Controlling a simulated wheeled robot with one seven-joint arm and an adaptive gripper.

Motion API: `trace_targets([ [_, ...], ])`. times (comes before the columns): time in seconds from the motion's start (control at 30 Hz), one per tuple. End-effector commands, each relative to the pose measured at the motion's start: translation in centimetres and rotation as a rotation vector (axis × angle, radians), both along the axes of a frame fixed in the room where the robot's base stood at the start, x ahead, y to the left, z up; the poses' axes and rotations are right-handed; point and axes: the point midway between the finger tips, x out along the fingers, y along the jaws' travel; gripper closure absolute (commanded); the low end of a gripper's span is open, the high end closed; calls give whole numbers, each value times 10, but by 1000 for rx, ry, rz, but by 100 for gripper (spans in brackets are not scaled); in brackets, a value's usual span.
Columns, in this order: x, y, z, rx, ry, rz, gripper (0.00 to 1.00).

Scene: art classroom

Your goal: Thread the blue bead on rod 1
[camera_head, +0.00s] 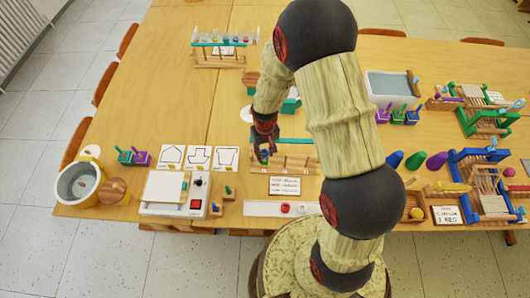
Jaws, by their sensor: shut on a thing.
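My gripper (264,146) points down over the left end of a wooden rack (297,167) near the front middle of the table. It is shut on a small blue bead (263,157), which shows just below the fingers. The bead looks close to the rack's left end; I cannot tell whether it touches a rod. The rods are too small to make out singly, and rod 1 cannot be told apart.
A card with writing (290,186) lies in front of the rack. A white box with a red button (174,194) stands to the left. Blue, green and purple cones (415,161) stand to the right. Another wooden rack (219,62) is farther back.

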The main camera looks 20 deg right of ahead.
Motion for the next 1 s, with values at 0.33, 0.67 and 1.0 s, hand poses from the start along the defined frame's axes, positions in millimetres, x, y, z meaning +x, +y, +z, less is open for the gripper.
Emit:
trace_targets([
  [0.33,0,0,0,0,0,0,84],
  [0.67,0,0,-4,0,0,0,84],
  [1.0,0,0,-9,0,0,0,84],
])
